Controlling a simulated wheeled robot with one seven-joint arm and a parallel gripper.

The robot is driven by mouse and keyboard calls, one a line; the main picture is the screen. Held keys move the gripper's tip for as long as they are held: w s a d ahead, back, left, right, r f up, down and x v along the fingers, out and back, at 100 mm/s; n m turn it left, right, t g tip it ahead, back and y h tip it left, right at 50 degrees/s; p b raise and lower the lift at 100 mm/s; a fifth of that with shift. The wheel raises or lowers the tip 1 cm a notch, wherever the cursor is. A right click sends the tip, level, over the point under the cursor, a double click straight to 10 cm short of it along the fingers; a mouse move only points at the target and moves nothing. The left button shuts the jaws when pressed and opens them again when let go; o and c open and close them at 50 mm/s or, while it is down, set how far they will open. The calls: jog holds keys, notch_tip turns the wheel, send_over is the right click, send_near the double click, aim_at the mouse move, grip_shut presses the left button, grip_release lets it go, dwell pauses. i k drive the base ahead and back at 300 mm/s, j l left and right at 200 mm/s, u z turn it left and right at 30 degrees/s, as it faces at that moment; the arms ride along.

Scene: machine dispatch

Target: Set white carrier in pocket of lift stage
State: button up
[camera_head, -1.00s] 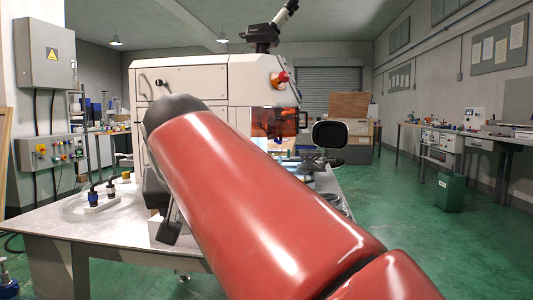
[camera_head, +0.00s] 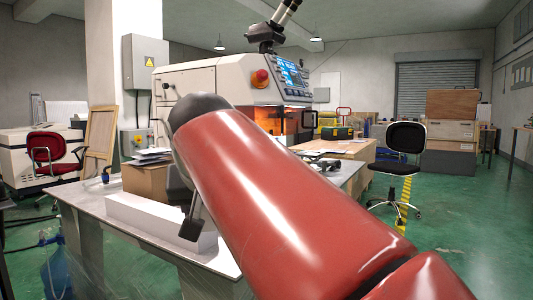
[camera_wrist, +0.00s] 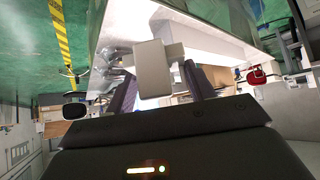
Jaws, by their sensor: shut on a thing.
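In the wrist view my gripper (camera_wrist: 157,80) has its two dark fingers shut on a pale white-grey block, which I take to be the white carrier (camera_wrist: 153,67). The carrier is held off the table, with a short bar showing beside it. In the head view my red arm covers the middle, and I cannot make out the carrier there. The lift stage and its pocket cannot be picked out in either view.
A white machine (camera_head: 205,85) with an orange window (camera_head: 299,120) stands behind my arm. A metal table (camera_head: 125,215) bears a long white block (camera_head: 150,221) and a cardboard box (camera_head: 146,180). A black chair (camera_head: 405,137) stands on open green floor at right.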

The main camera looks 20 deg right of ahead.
aim_at(313, 153)
jog(key=i+l+u, duration=0.2)
jog(key=l, duration=0.65)
jog(key=i+l+u, duration=0.25)
jog(key=l, duration=0.55)
jog(key=l+u, duration=0.2)
jog(key=l, duration=0.65)
